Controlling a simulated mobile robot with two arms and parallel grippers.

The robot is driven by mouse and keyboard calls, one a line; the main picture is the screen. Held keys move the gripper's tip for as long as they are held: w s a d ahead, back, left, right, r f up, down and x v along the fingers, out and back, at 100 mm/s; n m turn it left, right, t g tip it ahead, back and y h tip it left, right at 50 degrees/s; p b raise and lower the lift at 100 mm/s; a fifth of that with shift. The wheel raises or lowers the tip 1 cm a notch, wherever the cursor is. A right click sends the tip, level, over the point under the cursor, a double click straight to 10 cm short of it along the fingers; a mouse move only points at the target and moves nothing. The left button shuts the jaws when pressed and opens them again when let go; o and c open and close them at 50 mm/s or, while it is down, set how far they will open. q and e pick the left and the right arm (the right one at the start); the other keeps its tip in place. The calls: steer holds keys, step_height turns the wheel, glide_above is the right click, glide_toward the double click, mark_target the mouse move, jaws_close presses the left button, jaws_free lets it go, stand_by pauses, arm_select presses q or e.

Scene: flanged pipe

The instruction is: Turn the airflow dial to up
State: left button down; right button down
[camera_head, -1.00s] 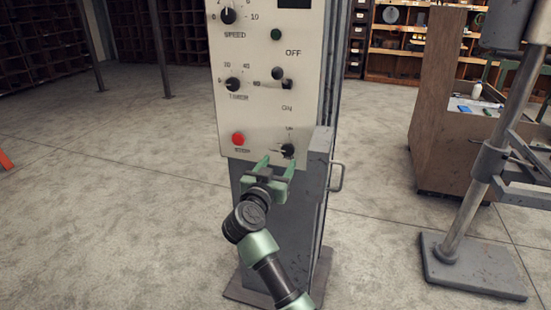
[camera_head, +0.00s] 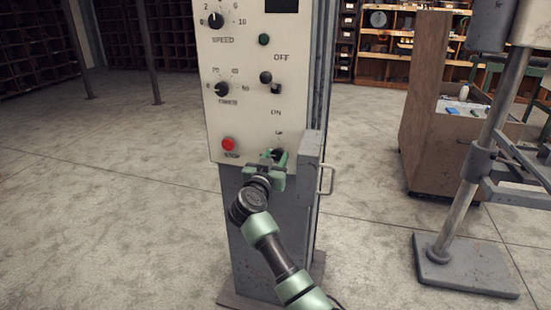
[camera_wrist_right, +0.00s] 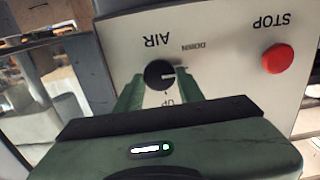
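The airflow dial is a round black knob (camera_wrist_right: 160,74) with a pale pointer. In the right wrist view, which shows the panel upside down, the pointer aims right, between the "UP" label below and the "DOWN" label above. In the head view, the dial (camera_head: 279,154) is partly hidden behind my right gripper. My right gripper (camera_head: 273,157) is at the lower right of the control panel (camera_head: 246,115). Its two green fingers (camera_wrist_right: 160,82) are apart, one on each side of the dial; contact is not clear. My left gripper is out of view.
A red stop button (camera_head: 228,144) sits left of the dial. A grey box with a handle (camera_head: 326,179) juts out just right of it. Other knobs and a switch are higher on the panel. A metal stand (camera_head: 465,265) is at the right. Open floor lies left.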

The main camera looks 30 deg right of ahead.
steer(key=shift+r+m+p, duration=0.1)
steer(key=shift+m+p, duration=0.3)
steer(key=shift+p, duration=0.45)
steer(key=m+p, duration=0.3)
steer(key=shift+s+p, duration=0.1)
steer(key=shift+p, duration=0.2)
steer(key=m+p, duration=0.2)
steer(key=m, duration=0.1)
steer(key=shift+m, duration=0.4)
steer(key=shift+f+m+p, duration=0.2)
steer(key=shift+m+p, duration=0.1)
steer(key=shift+m, duration=0.7)
steer(key=m, duration=0.2)
steer(key=shift+f+m, duration=0.1)
steer(key=shift+m, duration=0.2)
steer(key=m, duration=0.5)
steer(key=shift+s+d+f+m, duration=0.1)
steer(key=shift+f+m, duration=0.05)
steer(key=shift+m, duration=0.15)
steer(key=c, duration=0.9)
jaws_free()
